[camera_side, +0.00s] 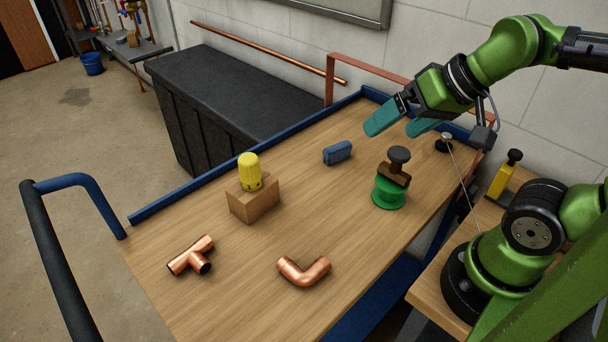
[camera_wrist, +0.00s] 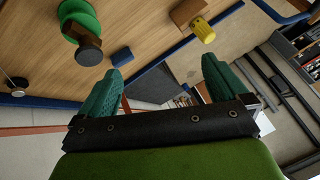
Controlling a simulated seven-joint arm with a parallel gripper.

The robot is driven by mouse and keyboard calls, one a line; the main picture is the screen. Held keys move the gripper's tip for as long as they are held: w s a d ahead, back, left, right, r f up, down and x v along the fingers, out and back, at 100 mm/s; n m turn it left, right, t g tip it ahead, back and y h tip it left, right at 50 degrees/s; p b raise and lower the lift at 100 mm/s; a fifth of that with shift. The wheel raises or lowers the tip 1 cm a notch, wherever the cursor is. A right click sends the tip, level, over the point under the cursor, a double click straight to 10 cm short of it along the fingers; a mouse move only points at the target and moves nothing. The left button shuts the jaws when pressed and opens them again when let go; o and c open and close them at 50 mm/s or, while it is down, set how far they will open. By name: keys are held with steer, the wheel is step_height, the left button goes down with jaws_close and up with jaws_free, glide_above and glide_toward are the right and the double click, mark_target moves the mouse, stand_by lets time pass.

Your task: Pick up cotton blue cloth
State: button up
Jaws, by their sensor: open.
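The blue cloth (camera_side: 338,153) is a small, folded, dark blue block lying on the wooden table near its back edge. In the wrist view the cloth (camera_wrist: 122,57) shows beyond my left fingertip. My gripper (camera_side: 402,122), with teal fingers, is open and empty. It hangs above the back right part of the table, to the right of the cloth and apart from it. In the wrist view my gripper (camera_wrist: 160,82) shows its two fingers spread wide with nothing between them.
A green spool with a dark-knobbed brown piece (camera_side: 391,190) stands right of the cloth. A yellow-capped object on a wooden block (camera_side: 254,202) stands left. A copper tee (camera_side: 190,257) and copper elbow (camera_side: 303,271) lie in front. A blue rail (camera_side: 250,156) edges the table. The table's middle is clear.

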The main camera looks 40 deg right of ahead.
steer(key=shift+f, duration=0.1)
steer(key=n+g+h, duration=0.2)
steer(key=g, duration=0.5)
glide_above(338, 146)
step_height(338, 146, down, 7)
step_height(338, 146, down, 11)
steer(key=shift+s+d, duration=0.1)
steer(key=shift+s, duration=0.05)
steer(key=shift+w+f, duration=0.2)
steer(key=shift+f, duration=2.45)
steer(key=c, duration=0.8)
